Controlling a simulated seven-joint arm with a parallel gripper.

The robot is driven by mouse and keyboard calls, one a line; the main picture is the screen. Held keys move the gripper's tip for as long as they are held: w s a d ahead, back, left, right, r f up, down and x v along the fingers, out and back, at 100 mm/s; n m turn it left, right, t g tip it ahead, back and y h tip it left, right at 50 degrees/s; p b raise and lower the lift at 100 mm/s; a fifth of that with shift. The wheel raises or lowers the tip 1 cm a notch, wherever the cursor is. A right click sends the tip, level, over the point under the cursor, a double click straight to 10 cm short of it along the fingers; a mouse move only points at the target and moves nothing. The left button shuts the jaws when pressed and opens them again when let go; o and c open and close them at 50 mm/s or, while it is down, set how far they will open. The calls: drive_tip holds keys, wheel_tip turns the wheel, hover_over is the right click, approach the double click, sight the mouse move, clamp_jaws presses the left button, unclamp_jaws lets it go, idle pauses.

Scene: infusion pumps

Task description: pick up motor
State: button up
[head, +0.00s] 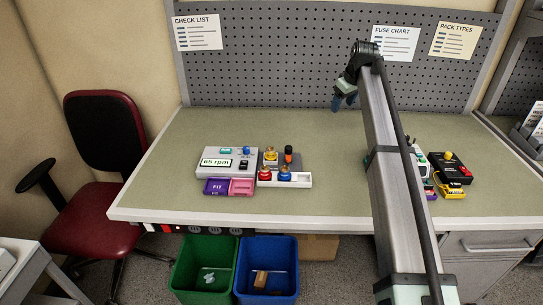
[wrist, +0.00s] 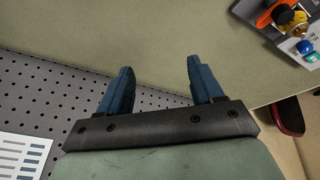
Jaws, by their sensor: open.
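My gripper (head: 338,103) is raised over the back of the bench, near the pegboard. In the wrist view its two blue fingers (wrist: 158,66) are apart with nothing between them. I cannot tell for certain which part is the motor. Small parts stand by the grey pump unit (head: 216,166) on the left half of the bench: a yellow-topped part (head: 271,155), an orange and black part (head: 289,153), and red-based and blue-topped parts in a white tray (head: 305,180). Some of these show at the wrist view's top right corner, including an orange and black piece (wrist: 264,17).
A purple FIT tray (head: 216,187) and a pink tray (head: 242,187) lie at the pump unit's front. A black unit (head: 451,170) and yellow part (head: 451,192) are at right, partly beside my arm. Green (head: 203,250) and blue (head: 266,245) bins stand below. The bench middle is clear.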

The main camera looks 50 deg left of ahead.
drive_tip(key=s+a+n+g+h, duration=0.1)
drive_tip(key=s+a, duration=0.3)
drive_tip(key=s, duration=0.2)
drive_tip(key=s+a+n+h, duration=0.1)
drive_tip(key=s+a, duration=0.3)
drive_tip(key=s, duration=0.3)
drive_tip(key=n+g+h, duration=0.1)
drive_tip(key=n+h, duration=0.1)
hover_over(271, 148)
drive_tip(key=a, duration=0.1)
drive_tip(key=f, duration=0.9)
drive_tip(key=shift+s+f, duration=0.25)
drive_tip(key=shift+s, duration=0.1)
drive_tip(key=shift+w+d+f, duration=0.1)
drive_tip(key=shift+d+f, duration=0.05)
drive_tip(key=shift+f, duration=0.75)
drive_tip(key=shift+w+d+f, duration=0.15)
drive_tip(key=shift+f, duration=0.7)
drive_tip(key=shift+w+d+f, duration=0.1)
drive_tip(key=shift+d+f, duration=0.05)
drive_tip(key=shift+f, duration=0.75)
drive_tip(key=shift+c, duration=0.3)
